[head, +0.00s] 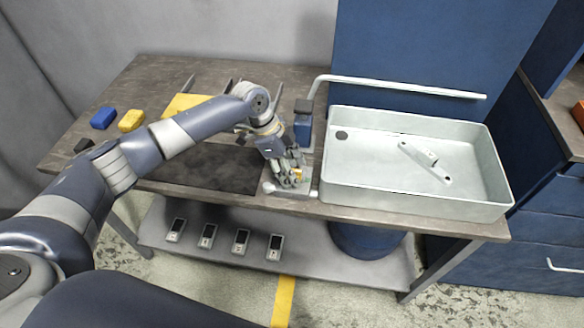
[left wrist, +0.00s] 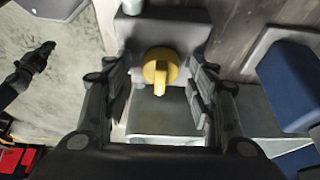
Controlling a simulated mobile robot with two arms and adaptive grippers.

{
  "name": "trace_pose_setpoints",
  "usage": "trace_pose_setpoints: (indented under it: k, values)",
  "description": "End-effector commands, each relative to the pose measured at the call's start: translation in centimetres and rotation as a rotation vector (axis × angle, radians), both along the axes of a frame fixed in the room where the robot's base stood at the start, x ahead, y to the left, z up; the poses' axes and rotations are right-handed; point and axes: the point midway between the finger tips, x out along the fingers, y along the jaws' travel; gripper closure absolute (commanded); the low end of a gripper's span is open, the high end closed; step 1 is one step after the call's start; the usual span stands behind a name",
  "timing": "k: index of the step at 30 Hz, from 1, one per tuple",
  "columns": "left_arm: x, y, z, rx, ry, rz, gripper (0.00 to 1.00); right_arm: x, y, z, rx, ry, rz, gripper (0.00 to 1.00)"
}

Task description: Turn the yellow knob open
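The yellow knob (left wrist: 160,70) shows in the left wrist view on a grey fixture (left wrist: 160,118), its pointer toward the bottom of the picture. In the head view only a bit of the yellow knob (head: 297,172) shows between the fingers, at the table's front edge left of the sink. My left gripper (head: 287,178) is right at the knob. In the left wrist view the left gripper (left wrist: 164,98) is open, one finger on each side of the knob with gaps between.
A grey sink tray (head: 372,182) holding a light bracket (head: 426,160) stands to the right. A blue post (head: 303,124) with a long pale spout (head: 400,86) rises behind the knob. Blue (head: 103,118) and yellow (head: 131,120) blocks and a dark mat (head: 205,168) lie left.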

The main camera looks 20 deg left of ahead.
Motion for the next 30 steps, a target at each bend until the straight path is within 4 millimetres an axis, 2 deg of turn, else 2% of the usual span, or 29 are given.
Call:
trace_pose_setpoints:
  k: [6, 10, 24, 30]
  values:
    - [0.1, 0.0, 0.1, -0.001, -0.002, 0.002, 0.48, 0.0, -0.1, 0.0, -0.001, 0.0, 0.001, 1.0]
    - [0.1, 0.5, 1.1, -0.001, -0.002, 0.002, 0.48, 0.0, -0.1, 0.0, -0.001, 0.0, 0.001, 1.0]
    - [-0.3, 3.9, 9.5, -0.001, -0.002, 0.002, 0.48, 0.0, 0.0, 0.0, 0.0, 0.0, 0.0, 1.0]
    - [-0.5, 4.5, 10.9, 0.0, -0.001, 0.0, 0.48, 0.0, 0.0, 0.0, 0.0, 0.0, 0.0, 1.0]
